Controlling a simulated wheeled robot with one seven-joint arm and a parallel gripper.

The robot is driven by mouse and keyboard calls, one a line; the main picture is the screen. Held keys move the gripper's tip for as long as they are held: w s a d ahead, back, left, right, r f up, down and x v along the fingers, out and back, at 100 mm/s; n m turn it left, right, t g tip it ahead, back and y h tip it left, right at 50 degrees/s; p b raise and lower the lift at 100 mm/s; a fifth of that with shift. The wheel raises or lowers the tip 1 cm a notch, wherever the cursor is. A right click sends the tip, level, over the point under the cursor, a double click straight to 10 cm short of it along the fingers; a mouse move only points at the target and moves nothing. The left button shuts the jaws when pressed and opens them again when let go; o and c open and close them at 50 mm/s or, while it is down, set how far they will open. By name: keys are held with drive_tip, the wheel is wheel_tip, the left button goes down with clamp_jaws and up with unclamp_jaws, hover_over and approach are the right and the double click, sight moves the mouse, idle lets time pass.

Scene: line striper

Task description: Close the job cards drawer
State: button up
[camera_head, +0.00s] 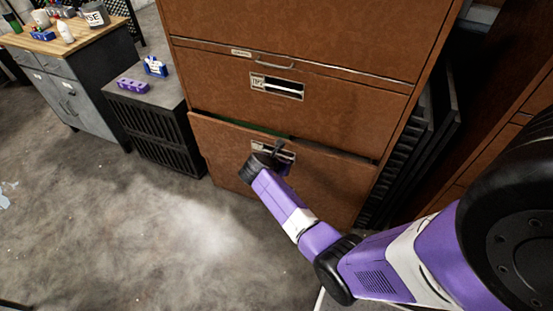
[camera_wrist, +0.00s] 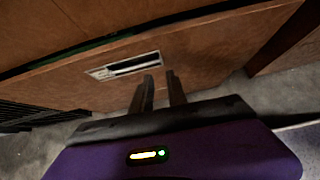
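A brown cabinet (camera_head: 300,35) has stacked drawers. Its bottom drawer (camera_head: 225,150) stands a little open, with a dark gap and a strip of green along its top edge. The drawer front also shows in the wrist view (camera_wrist: 200,55), with a pale label and handle plate (camera_wrist: 125,65). My gripper (camera_head: 278,148) is at the front of this drawer, by its handle plate. In the wrist view the two fingers of my gripper (camera_wrist: 162,85) are apart with nothing between them, pointing at the drawer front. Whether the fingertips touch it I cannot tell. The label's text is unreadable.
A dark slatted crate (camera_head: 165,135) with a purple block on top stands left of the cabinet. A grey workbench (camera_head: 75,80) is farther left. Dark panels (camera_head: 420,140) lean at the cabinet's right side. The concrete floor (camera_head: 130,230) in front is clear.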

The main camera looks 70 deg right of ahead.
drive_tip(key=s+d+f+m+y+b, duration=0.15)
drive_tip(key=s+f+b, duration=0.25)
drive_tip(key=f+b, duration=0.8)
drive_tip(key=m+t+h+b, duration=0.3)
drive_tip(key=m+t+b, duration=0.75)
drive_tip(key=b, duration=0.55)
approach(277, 154)
drive_tip(key=w+d+f+n+t, duration=0.1)
drive_tip(key=d+f+n+t, duration=0.1)
drive_tip(key=d, duration=0.1)
drive_tip(key=x, duration=0.7)
drive_tip(key=shift+w+a, duration=0.1)
drive_tip(key=shift+w, duration=0.15)
drive_tip(key=shift+c, duration=0.2)
clamp_jaws()
drive_tip(key=shift+b, duration=0.3)
